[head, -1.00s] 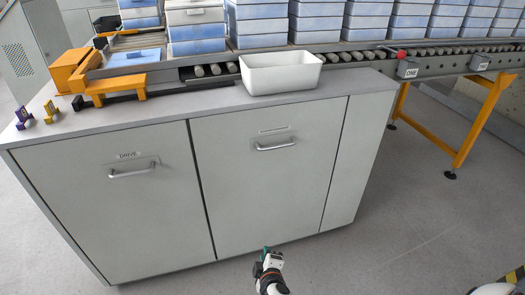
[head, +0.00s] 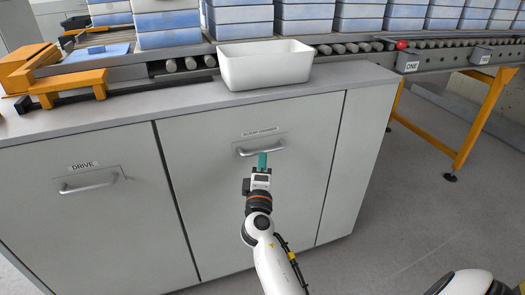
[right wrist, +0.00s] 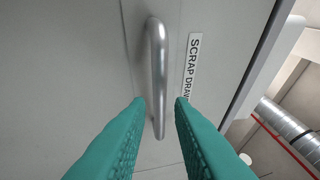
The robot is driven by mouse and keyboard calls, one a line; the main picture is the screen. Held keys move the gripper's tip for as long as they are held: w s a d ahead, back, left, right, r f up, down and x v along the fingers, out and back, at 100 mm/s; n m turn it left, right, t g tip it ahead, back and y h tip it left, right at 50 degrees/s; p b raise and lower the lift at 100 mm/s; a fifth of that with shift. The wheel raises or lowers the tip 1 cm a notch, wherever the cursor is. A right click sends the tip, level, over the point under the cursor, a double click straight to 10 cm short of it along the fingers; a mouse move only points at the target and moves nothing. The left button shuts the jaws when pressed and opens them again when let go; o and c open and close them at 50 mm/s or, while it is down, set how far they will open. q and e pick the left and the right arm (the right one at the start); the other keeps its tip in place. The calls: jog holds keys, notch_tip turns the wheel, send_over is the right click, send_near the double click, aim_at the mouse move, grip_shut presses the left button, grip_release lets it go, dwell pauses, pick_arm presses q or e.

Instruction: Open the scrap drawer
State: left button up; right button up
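The scrap drawer (head: 225,210) is a grey front panel in the middle of the cabinet and is shut. Its bar handle (head: 246,151) sits near the top, below a label. The handle also shows in the right wrist view (right wrist: 157,70), beside the label "SCRAP DRAW…" (right wrist: 192,68). My right gripper (head: 262,158) is at the handle. In the right wrist view its teal fingers (right wrist: 160,102) are apart, with the lower part of the handle between them in the picture. I cannot tell whether they touch it. My left gripper is not in view.
A white open bin (head: 265,72) stands on the cabinet top above the drawer. The "DRIVE" panel (head: 90,220) with its own handle is to the left. A roller conveyor with stacked blue-white boxes runs behind. The floor to the right is clear.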

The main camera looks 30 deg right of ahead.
jog(key=x, duration=0.5)
grip_shut()
